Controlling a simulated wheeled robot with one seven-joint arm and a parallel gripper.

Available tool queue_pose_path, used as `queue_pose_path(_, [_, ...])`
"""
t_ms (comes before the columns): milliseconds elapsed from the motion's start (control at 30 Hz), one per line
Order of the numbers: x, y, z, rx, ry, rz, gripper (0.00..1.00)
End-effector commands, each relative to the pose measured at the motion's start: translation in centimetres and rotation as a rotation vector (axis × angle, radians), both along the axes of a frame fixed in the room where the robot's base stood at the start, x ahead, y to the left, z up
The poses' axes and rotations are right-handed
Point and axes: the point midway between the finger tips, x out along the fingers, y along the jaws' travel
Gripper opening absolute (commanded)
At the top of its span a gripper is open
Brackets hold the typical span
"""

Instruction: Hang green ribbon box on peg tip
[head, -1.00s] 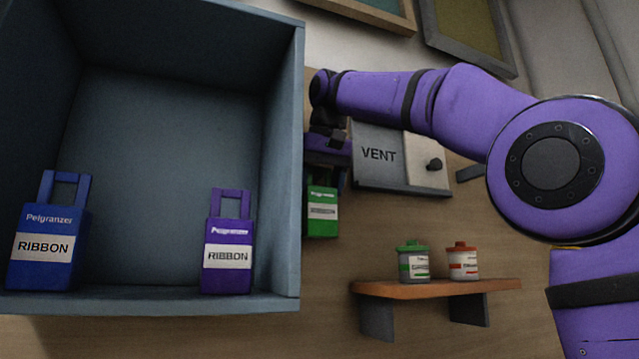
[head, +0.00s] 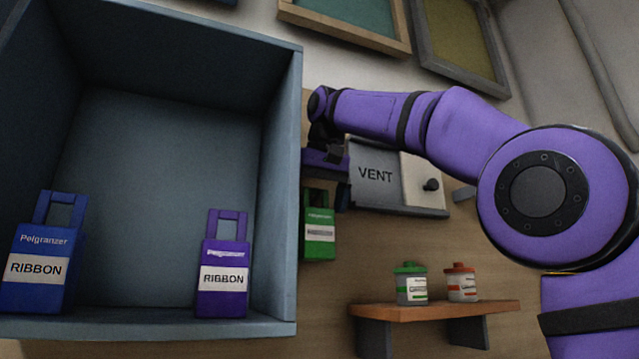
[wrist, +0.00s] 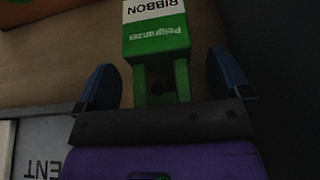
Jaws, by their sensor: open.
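The green ribbon box (head: 319,238) hangs or stands upright against the wooden wall, just right of the grey-blue cubby. It shows inverted in the wrist view (wrist: 157,42), with its handle toward my gripper. My gripper (wrist: 161,62) is open, with one blue finger on each side of the green handle and a visible gap to each. In the head view my gripper (head: 325,172) is just above the box, partly hidden by the cubby's side. A small dark spot shows inside the handle loop; I cannot tell whether it is the peg tip.
The cubby (head: 298,180) holds a blue ribbon box (head: 38,265) and a purple ribbon box (head: 223,275). A VENT panel (head: 376,177) is right of my gripper. A wooden shelf (head: 440,310) below holds a green-lidded jar (head: 411,285) and a red-lidded jar (head: 462,283).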

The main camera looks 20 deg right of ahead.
Motion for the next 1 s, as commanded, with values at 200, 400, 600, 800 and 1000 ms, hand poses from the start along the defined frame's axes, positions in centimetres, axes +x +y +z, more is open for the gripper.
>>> queue_pose_path(200, [-1.0,0.0,2.6,0.001,-0.003,0.000,0.95])
queue_pose_path(400, [-1.6,0.0,4.1,0.003,0.000,0.001,0.95])
queue_pose_path(600, [-1.9,-0.1,5.0,0.004,0.000,0.000,0.95])
queue_pose_path(800, [-2.3,-0.1,5.6,0.002,-0.001,0.000,0.95])
queue_pose_path(1000, [-2.5,0.0,5.9,0.001,-0.002,0.001,0.95])
